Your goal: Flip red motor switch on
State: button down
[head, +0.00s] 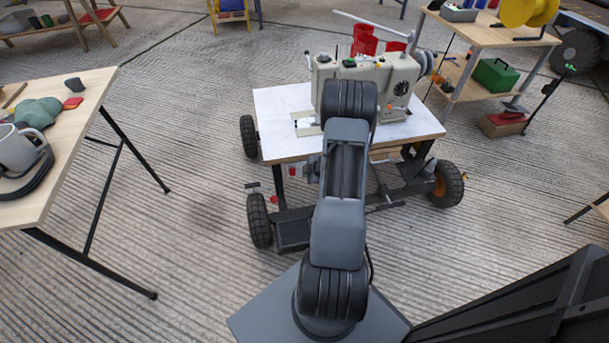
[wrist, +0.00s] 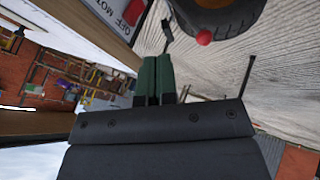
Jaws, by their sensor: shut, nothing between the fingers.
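The red motor switch (wrist: 132,12) sits on a pale panel (wrist: 108,10) with the printed letters "OFF MOT", cut off by the top edge of the wrist view. My gripper (wrist: 157,62) has its two green fingers shut together with nothing between them. The fingertips point toward the panel and appear just below and right of the switch; I cannot tell whether they touch it. In the head view a small red and white switch box (head: 292,170) hangs under the front edge of the sewing machine table (head: 280,105). My arm hides most of the gripper there.
The sewing machine (head: 395,75) stands on that wheeled table. A red knob (wrist: 204,38) and a black tyre (wrist: 215,15) are close to the right of my fingers. A wooden table (head: 85,110) with a mug stands at left. The floor between is clear.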

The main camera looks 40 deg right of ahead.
aim_at(292, 171)
jog(key=shift+s+f+g+b, duration=0.1)
jog(key=shift+f+g+b, duration=0.2)
jog(key=shift+f+b, duration=0.6)
jog(key=shift+r, duration=0.3)
jog(key=w+d+r+b+x, duration=0.1)
jog(key=b+x, duration=0.5)
jog(key=x, duration=0.6)
jog(key=shift+w+d, duration=0.45)
jog(key=shift+w, duration=0.25)
jog(key=shift+r, duration=0.1)
